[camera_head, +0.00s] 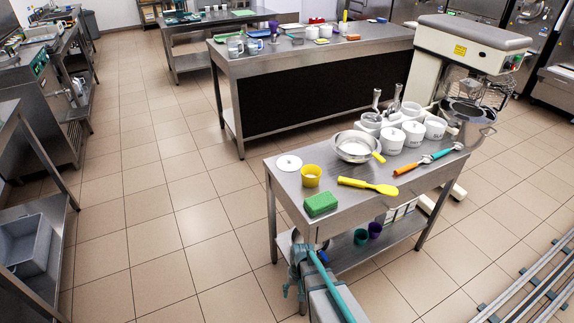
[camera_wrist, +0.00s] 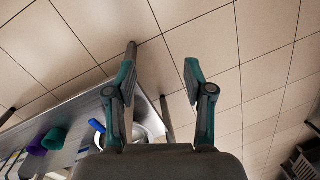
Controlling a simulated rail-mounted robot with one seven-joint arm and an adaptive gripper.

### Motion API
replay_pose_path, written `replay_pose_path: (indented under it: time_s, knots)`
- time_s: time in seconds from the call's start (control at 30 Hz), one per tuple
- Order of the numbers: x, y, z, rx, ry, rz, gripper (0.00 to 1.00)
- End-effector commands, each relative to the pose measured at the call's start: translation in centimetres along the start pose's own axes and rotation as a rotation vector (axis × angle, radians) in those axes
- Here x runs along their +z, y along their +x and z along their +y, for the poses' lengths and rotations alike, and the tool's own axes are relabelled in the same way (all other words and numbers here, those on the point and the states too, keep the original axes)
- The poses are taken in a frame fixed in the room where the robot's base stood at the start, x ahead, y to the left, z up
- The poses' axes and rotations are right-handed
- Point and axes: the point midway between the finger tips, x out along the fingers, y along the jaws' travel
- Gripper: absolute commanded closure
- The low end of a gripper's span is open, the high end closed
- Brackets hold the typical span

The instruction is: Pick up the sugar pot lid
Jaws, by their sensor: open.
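A white round lid (camera_head: 289,163) with a small dark spot at its middle lies flat on the near steel table (camera_head: 330,208), at its left corner. I take it for the sugar pot lid. Several white pots (camera_head: 413,133) with small labels stand at the table's back right; I cannot read which is sugar. My gripper (camera_head: 297,272) is below the tabletop, beside the table's front left leg, well apart from the lid. In the wrist view my gripper (camera_wrist: 160,73) is open with empty fingers over floor tiles. The lid is not visible there.
The lower shelf holds a purple cup (camera_head: 375,230). Floor left of the table is clear.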

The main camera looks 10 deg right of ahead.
Motion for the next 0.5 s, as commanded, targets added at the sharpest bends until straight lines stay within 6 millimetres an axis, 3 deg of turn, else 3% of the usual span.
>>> replay_pose_path:
  time_s: [0.03,0.1,0.37,0.5]
  knots:
    - [-3.6,-1.2,-0.8,-0.015,0.000,0.050,0.47]
    - [-7.1,-3.2,-1.9,-0.036,0.002,0.107,0.47]
    - [-17.8,-11.1,-5.5,-0.105,0.002,0.293,0.47]
    - [-22.7,-16.2,-7.4,-0.140,-0.001,0.385,0.47]
